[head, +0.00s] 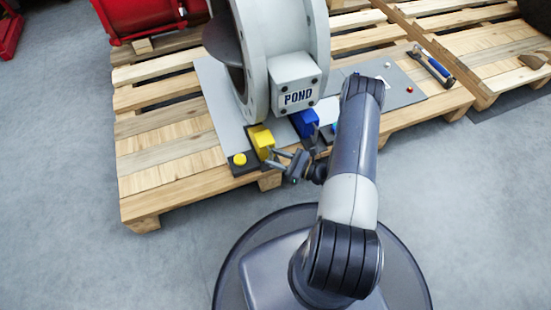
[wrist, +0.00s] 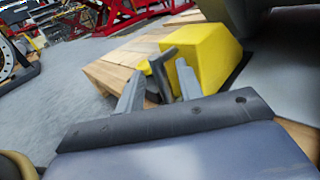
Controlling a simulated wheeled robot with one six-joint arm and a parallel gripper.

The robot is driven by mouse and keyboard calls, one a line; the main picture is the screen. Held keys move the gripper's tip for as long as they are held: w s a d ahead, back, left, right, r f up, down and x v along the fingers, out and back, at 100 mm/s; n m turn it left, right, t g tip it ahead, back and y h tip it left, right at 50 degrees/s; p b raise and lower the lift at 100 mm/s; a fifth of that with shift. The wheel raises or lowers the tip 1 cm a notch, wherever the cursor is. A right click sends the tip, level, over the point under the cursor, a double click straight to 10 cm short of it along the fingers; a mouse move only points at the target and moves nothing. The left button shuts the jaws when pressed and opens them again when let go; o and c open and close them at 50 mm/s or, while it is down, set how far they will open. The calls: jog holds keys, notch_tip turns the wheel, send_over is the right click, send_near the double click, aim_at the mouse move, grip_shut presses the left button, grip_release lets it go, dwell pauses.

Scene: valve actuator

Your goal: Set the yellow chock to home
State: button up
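The yellow chock (head: 262,142) sits on a dark base plate (head: 245,169) at the front of the pallet, below the large grey flanged body. In the wrist view the chock (wrist: 207,50) is just beyond the right finger. My gripper (head: 274,158) is at its near right side. In the wrist view my gripper (wrist: 159,80) has its fingers spread, with a dark bar-like handle (wrist: 159,66) between or just beyond them. I cannot tell whether the fingers touch it. A small yellow knob (head: 239,159) stands left of the chock.
A blue block (head: 304,122) is right of the chock, close to my wrist. The grey body marked POND (head: 296,85) rises behind. Tools with blue handles (head: 437,66) lie on the pallet at right. Floor is clear at left.

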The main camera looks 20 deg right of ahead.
jog(key=shift+a, duration=0.1)
jog(key=shift+c, duration=0.2)
grip_shut()
jog(key=shift+w, duration=0.1)
dwell(0.4)
